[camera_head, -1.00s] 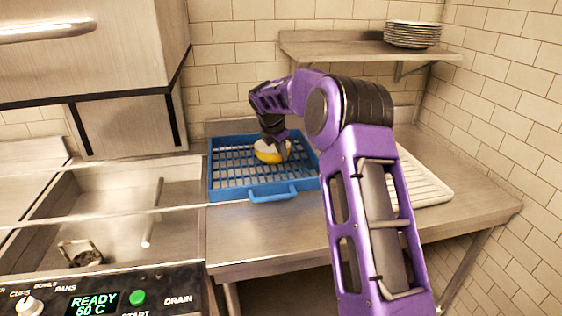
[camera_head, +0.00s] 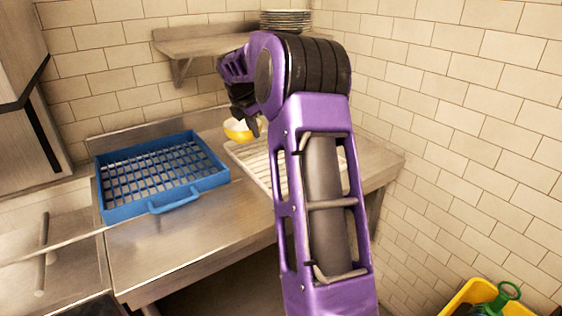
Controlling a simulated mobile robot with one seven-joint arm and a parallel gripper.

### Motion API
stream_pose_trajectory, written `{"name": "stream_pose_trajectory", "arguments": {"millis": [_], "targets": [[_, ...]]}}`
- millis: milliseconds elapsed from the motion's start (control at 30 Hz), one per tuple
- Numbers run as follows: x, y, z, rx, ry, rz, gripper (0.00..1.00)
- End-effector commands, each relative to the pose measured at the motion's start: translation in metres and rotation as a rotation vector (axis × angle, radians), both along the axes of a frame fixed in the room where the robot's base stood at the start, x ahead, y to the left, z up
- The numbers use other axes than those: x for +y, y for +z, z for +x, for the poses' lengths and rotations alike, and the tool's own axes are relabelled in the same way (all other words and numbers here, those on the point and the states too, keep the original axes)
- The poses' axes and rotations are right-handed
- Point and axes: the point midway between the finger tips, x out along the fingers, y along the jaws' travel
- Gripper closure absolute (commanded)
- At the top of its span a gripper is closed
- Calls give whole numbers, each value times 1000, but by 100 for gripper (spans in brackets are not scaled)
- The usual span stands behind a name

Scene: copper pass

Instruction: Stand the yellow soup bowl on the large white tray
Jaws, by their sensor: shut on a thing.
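The yellow soup bowl (camera_head: 238,134), with a white inside, is held by my gripper (camera_head: 250,122), which is shut on its rim. The bowl hangs near the far left corner of the large white tray (camera_head: 240,151), a ribbed tray lying on the steel counter. The bowl looks raised, but my view does not show clearly how far above the tray it is. My purple arm hides the tray's middle and part of its right side.
A blue wire-bottomed rack (camera_head: 150,180), empty, lies on the steel counter (camera_head: 185,235) left of the tray. A wall shelf (camera_head: 200,42) above carries a stack of plates (camera_head: 286,20). A yellow bin (camera_head: 468,295) stands at the lower right. The counter front is clear.

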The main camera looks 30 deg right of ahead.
Motion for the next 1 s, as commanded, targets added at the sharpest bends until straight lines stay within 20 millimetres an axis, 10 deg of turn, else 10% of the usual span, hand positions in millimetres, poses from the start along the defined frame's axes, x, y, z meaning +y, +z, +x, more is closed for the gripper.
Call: {"name": "stream_pose_trajectory", "arguments": {"millis": [300,1000], "targets": [[-89,-4,-65,-14,-134,0,100],[-98,-89,-74,-12,-148,2,100]]}}
